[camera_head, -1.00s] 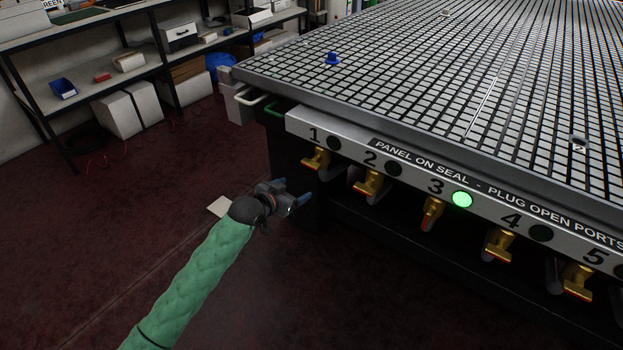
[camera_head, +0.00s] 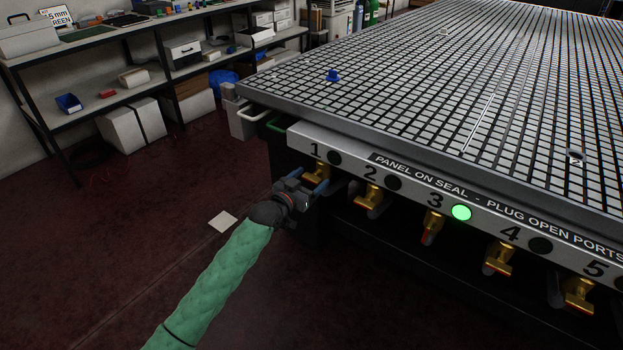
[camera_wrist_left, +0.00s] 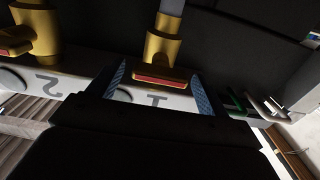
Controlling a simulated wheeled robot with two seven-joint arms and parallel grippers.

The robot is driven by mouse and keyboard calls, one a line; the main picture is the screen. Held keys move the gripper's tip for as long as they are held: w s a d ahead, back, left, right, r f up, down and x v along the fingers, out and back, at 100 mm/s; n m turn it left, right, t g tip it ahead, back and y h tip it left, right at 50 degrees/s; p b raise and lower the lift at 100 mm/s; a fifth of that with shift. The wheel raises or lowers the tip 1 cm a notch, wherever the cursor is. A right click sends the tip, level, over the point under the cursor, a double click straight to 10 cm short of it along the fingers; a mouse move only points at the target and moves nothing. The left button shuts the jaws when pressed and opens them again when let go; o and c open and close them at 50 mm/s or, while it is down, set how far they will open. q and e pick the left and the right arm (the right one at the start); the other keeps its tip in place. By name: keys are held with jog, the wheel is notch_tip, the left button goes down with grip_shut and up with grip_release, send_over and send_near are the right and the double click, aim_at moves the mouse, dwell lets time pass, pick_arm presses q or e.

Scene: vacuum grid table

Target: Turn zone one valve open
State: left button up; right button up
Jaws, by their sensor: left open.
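The zone one valve is a brass valve (camera_head: 318,167) under the number 1 on the panel (camera_head: 300,137). The lamp by the 1 is dark. My left gripper (camera_head: 311,179) is open in front of this valve and partly covers it. In the left wrist view, the valve's red-edged handle (camera_wrist_left: 160,77) lies crosswise between the two spread blue fingers of the gripper (camera_wrist_left: 158,82). Gaps show at both sides, and contact cannot be told. My right gripper is not in view.
Valve two (camera_head: 370,194) is close to the right of my gripper. Valve three (camera_head: 432,225) has its handle turned downward, and its lamp (camera_head: 461,213) glows green. The grid table (camera_head: 400,90) overhangs the valves. Open floor (camera_head: 130,240) lies to the left.

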pick_arm(q)
jog(key=shift+w+d, duration=0.35)
jog(key=shift+w, duration=0.1)
jog(key=c, duration=1)
